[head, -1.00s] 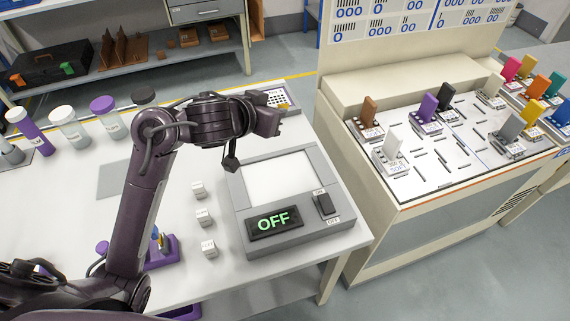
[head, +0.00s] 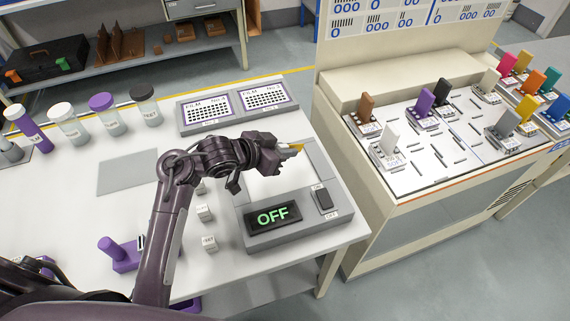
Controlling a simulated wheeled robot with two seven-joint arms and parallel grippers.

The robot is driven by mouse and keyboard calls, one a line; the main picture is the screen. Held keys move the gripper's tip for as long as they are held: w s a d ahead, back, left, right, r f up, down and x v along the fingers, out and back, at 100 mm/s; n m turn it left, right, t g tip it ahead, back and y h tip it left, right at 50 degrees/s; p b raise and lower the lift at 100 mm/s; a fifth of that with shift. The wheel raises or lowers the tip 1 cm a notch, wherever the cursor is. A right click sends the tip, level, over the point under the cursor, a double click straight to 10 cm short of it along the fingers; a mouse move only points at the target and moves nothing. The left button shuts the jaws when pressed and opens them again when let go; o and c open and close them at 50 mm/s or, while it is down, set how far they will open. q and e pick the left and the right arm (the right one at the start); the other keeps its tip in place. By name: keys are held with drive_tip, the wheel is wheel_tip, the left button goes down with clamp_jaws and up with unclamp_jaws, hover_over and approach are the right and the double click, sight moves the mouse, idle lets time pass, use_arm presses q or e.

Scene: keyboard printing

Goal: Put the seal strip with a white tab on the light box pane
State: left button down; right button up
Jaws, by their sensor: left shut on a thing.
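The light box (head: 327,229) stands at the right end of the white table. Its white pane (head: 277,190) is partly covered by my left arm, and its display (head: 273,216) reads OFF. My left gripper (head: 293,151) is over the pane's far right part. My right gripper is not in view.
Two film panels (head: 211,110) lie behind the light box. Several lidded bottles (head: 111,122) stand at the back left. Small white cubes (head: 205,213) and a purple holder (head: 124,255) are left of the box. A bench with coloured tabs (head: 425,187) is at the right.

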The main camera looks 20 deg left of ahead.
sight(285, 172)
use_arm(q)
drive_tip(key=shift+f, duration=2.4)
drive_tip(key=shift+f+b, duration=0.1)
drive_tip(key=shift+b, duration=0.2)
drive_tip(key=c, duration=1.5)
unclamp_jaws()
drive_tip(key=shift+o, duration=0.2)
drive_tip(key=shift+r, duration=0.25)
drive_tip(key=v, duration=1.2)
drive_tip(key=shift+f+p, duration=0.2)
drive_tip(key=shift+p, duration=0.1)
